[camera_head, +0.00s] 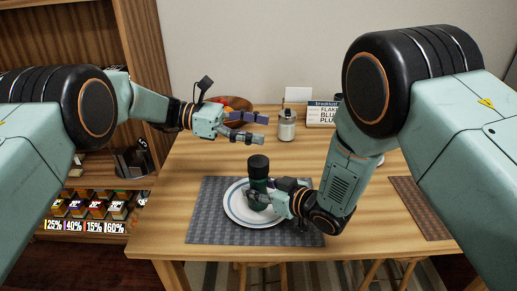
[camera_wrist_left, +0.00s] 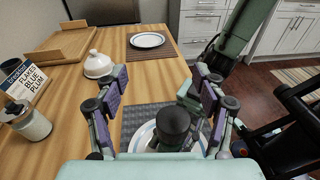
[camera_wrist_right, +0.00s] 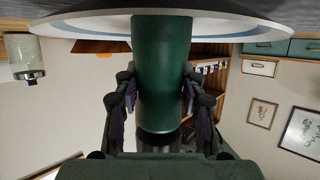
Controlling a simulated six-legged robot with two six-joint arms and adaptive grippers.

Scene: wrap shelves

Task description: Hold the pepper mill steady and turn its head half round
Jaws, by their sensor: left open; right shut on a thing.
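The pepper mill (camera_head: 258,170) has a dark green body and a black head. It stands upright over the white plate with a blue ring (camera_head: 233,208). My right gripper (camera_head: 262,196) is shut on the mill's green body from the right, low down. In the right wrist view the green body (camera_wrist_right: 161,62) runs between the fingers. My left gripper (camera_head: 250,128) is open and empty, above and behind the mill. In the left wrist view the mill's black head (camera_wrist_left: 173,124) shows between and beyond the open fingers (camera_wrist_left: 157,108), apart from them.
The plate lies on a grey placemat (camera_head: 208,222). A jar (camera_head: 286,126), a menu sign (camera_head: 321,114) and a fruit bowl (camera_head: 240,103) stand at the back. A white domed lid (camera_wrist_left: 97,64) and a second plate (camera_wrist_left: 147,40) are further along the table. Shelves (camera_head: 90,165) stand at left.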

